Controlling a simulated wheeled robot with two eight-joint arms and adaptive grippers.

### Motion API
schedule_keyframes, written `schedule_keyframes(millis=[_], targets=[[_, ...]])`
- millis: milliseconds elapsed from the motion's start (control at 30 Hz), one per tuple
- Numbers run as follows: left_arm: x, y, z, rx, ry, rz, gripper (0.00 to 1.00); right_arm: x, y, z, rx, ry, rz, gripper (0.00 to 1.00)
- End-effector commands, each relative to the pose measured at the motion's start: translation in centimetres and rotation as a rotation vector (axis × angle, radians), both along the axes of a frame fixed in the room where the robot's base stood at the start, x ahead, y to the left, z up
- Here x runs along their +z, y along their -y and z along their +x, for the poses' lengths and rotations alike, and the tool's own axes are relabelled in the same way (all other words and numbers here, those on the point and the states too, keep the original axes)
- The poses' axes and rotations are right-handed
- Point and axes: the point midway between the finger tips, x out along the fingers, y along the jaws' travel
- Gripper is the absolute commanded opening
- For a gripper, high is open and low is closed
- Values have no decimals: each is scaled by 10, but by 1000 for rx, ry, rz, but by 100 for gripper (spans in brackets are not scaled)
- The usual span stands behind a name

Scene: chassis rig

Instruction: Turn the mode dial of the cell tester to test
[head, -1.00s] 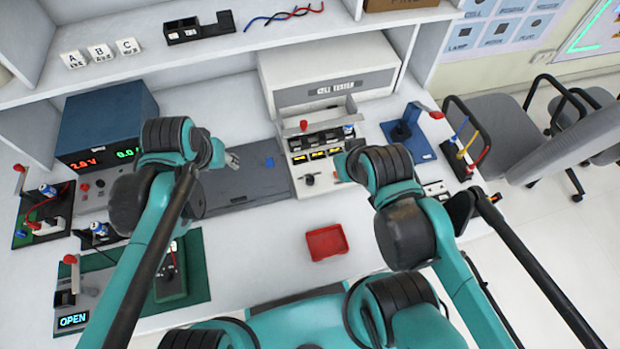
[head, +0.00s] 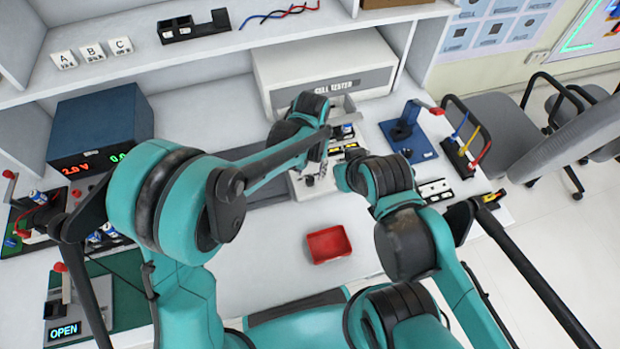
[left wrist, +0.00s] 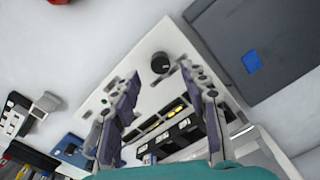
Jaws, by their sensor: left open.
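The cell tester (head: 275,75) stands at the back middle of the bench, a pale box with its name on the front. Its low white control panel (left wrist: 150,40) fills the middle of the left wrist view. The black round mode dial (left wrist: 160,63) sits on that panel; in the head view my left arm and gripper cover it. My left gripper (head: 315,172) is over the panel. In the left wrist view the left gripper (left wrist: 160,76) is open and empty, with the dial showing between its fingertips. My right gripper's fingers are mostly hidden behind its wrist, close by.
A red tray (head: 329,244) lies in front of the tester. A dark grey mat (left wrist: 255,40) with a blue patch lies beside the panel. A blue fixture (head: 408,135) stands right of the tester. A blue power supply (head: 100,125) stands at the back left.

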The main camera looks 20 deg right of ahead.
Motion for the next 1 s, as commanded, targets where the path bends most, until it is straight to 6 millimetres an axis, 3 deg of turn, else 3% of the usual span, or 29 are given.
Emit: schedule_keyframes(millis=[100, 233, 600, 767, 1000], targets=[[-23, 0, 1, 0, 1, 0, 44, -11, 0, 0, 0, 0, 0, 0], [-36, -1, 1, 1, 1, 0, 44, -16, 0, 0, 0, 0, 0, 0], [-41, -1, 1, 1, 1, 0, 44, -17, 0, 0, 0, 0, 0, 0], [-41, -1, 1, 1, 1, 0, 2, -17, 0, 0, 0, 0, 0, 0], [-41, -1, 1, -4, 1, 0, 0, -17, 0, 0, 0, 0, 0, 0]])
